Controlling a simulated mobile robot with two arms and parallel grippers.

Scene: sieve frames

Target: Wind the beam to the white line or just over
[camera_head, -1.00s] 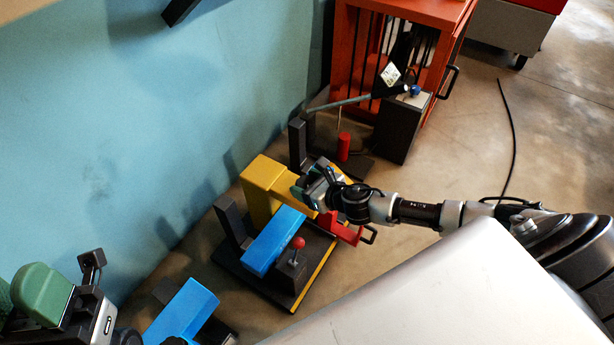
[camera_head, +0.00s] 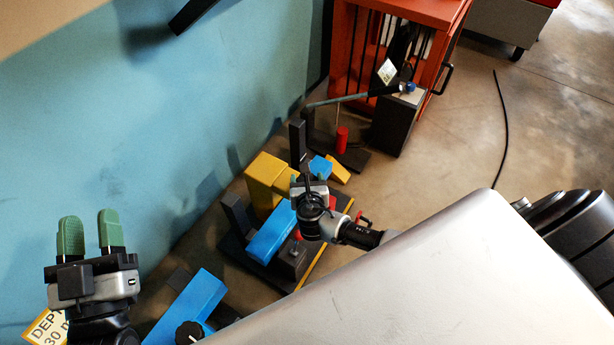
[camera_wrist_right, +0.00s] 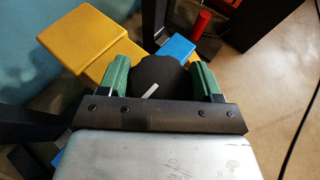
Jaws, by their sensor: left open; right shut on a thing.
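My right gripper (camera_head: 311,182) is shut on a dark round knob (camera_wrist_right: 155,75); a green finger presses each side of it in the right wrist view. A short white mark shows on the knob, slanting up to the right. A yellow block (camera_head: 263,178) stands beside the gripper, with a small blue piece (camera_head: 320,166) and a yellow end piece (camera_head: 339,169) beyond. A blue bar (camera_head: 269,238) lies in front. I cannot tell which part is the beam; no separate white line is clear. My left gripper (camera_head: 88,233) is open and empty, fingers up.
Another blue block (camera_head: 190,302) with a black knob (camera_head: 189,333) is at the lower left. A lever stand with a red cylinder (camera_head: 342,140) and an orange cage (camera_head: 349,50) stand behind.

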